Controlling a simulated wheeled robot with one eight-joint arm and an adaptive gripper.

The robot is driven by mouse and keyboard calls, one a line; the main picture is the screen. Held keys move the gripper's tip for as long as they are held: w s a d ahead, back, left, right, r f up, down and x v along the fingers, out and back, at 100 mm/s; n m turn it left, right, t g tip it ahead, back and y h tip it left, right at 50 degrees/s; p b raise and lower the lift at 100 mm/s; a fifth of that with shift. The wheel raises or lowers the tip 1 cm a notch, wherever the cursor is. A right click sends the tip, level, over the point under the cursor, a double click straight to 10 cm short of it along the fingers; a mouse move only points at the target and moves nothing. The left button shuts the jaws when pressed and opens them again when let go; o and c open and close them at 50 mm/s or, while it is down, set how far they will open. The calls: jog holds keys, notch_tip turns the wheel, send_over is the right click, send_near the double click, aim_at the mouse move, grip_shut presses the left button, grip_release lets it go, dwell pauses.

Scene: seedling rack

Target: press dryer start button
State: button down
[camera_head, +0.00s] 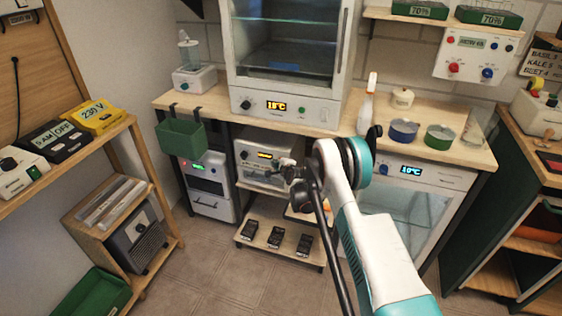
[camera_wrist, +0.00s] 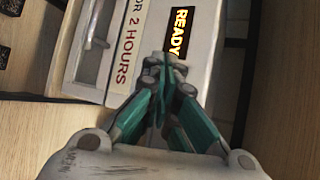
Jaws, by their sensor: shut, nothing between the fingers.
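A white appliance (camera_head: 250,151) with an amber display stands on a shelf under the bench, and I take it for the dryer. In the wrist view its front (camera_wrist: 205,14) fills the upper middle, with a lit READY display (camera_wrist: 180,33) and a label (camera_wrist: 130,38) reading "OR 2 HOURS". My gripper (camera_wrist: 165,62) is shut and empty, its tips right at or just before the panel beside the display. I cannot tell whether they touch. In the head view my gripper (camera_head: 284,163) is in front of the appliance's right side. No start button shows clearly; the fingers may hide it.
A bench (camera_head: 330,128) overhangs the appliance. A lower shelf (camera_head: 262,233) holds several dark small items. A white unit (camera_head: 208,188) with a green display stands to the left, and a glass-fronted cabinet (camera_head: 405,200) to the right. The tiled floor in front is free.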

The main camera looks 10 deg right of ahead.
jog(key=shift+w+d, duration=0.2)
jog(key=shift+w, duration=0.1)
dwell(0.4)
jog(key=shift+s+a, duration=0.1)
dwell(0.4)
jog(key=shift+s+a, duration=0.35)
jog(key=shift+s, duration=0.2)
jog(key=s, duration=0.1)
jog(key=s+a, duration=0.1)
jog(key=s, duration=0.1)
jog(key=s+a, duration=0.1)
jog(key=shift+s+a, duration=0.2)
jog(key=shift+a, duration=0.05)
dwell(0.8)
